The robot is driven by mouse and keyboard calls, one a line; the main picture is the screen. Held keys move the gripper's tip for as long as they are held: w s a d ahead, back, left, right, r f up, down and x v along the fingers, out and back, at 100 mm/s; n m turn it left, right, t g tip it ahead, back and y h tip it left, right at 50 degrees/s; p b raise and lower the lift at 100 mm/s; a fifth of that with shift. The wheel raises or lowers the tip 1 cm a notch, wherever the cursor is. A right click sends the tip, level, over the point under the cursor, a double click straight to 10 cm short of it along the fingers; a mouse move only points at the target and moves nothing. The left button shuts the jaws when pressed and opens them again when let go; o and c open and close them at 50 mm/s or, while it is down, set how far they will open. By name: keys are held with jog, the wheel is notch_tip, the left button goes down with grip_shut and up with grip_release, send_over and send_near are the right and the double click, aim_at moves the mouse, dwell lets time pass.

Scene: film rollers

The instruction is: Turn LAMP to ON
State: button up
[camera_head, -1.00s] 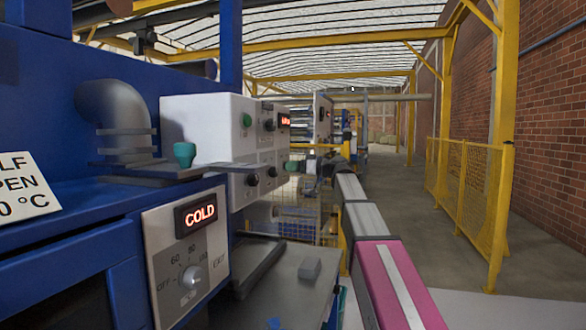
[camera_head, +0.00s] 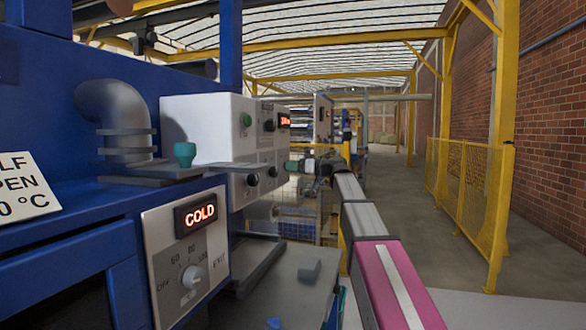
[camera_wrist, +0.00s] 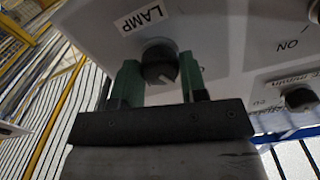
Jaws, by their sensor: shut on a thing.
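The LAMP knob (camera_wrist: 160,65) is a dark round knob on a pale panel (camera_wrist: 225,40) in the wrist view. The white LAMP label (camera_wrist: 141,19) is beside it. A small pale mark shows on the knob. My gripper (camera_wrist: 161,80) has green fingers on both sides of this knob and is shut on it. An ON marking (camera_wrist: 287,46) is printed on the panel to the right. In the head view my gripper (camera_head: 297,165) is at the far side of the white control box (camera_head: 205,130); the LAMP knob cannot be made out there.
Another dark knob (camera_wrist: 299,98) sits right of my gripper in the wrist view. In the head view, a nearer panel carries a COLD display (camera_head: 196,214) and a dial (camera_head: 191,277). A grey block (camera_head: 310,271) lies on a shelf. The aisle (camera_head: 400,215) is free.

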jog(key=m, duration=1)
jog(key=shift+m, duration=0.7)
jog(key=o, duration=0.9)
jog(key=v, duration=1)
jog(key=shift+s+d, duration=0.1)
jog(key=shift+d, duration=0.3)
jog(key=shift+d, duration=0.1)
